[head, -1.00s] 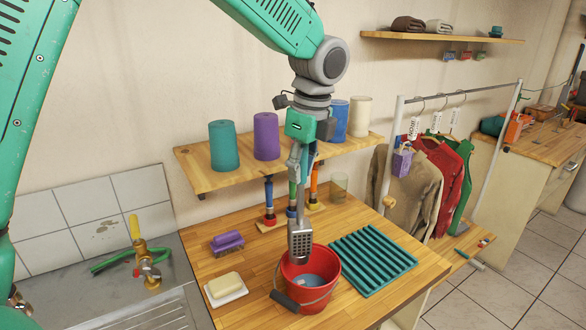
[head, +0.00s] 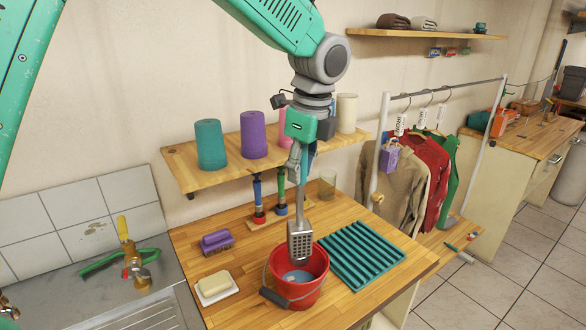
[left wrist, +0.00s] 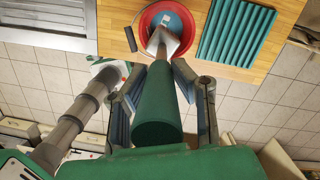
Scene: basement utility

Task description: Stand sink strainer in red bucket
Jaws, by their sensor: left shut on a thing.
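The sink strainer (head: 300,242) is a grey metal piece with a perforated lower end, hanging roughly upright. My left gripper (head: 298,165) is shut on its upper part. In the left wrist view the gripper (left wrist: 162,80) has a dark green handle-like cylinder between its fingers, with the strainer's metal end (left wrist: 163,42) beyond it. The red bucket (head: 312,282) stands on the wooden counter directly below; it also shows in the left wrist view (left wrist: 148,20). The strainer's tip overlaps the bucket's opening; I cannot tell whether it is below the rim. My right gripper is not in view.
A teal ribbed mat (head: 362,252) lies right of the bucket. A soap dish with soap (head: 214,286) and a purple brush (head: 216,241) lie left. Behind are a bottle rack (head: 280,212), a glass (head: 327,184) and a wooden shelf (head: 205,176) with several coloured cylinders.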

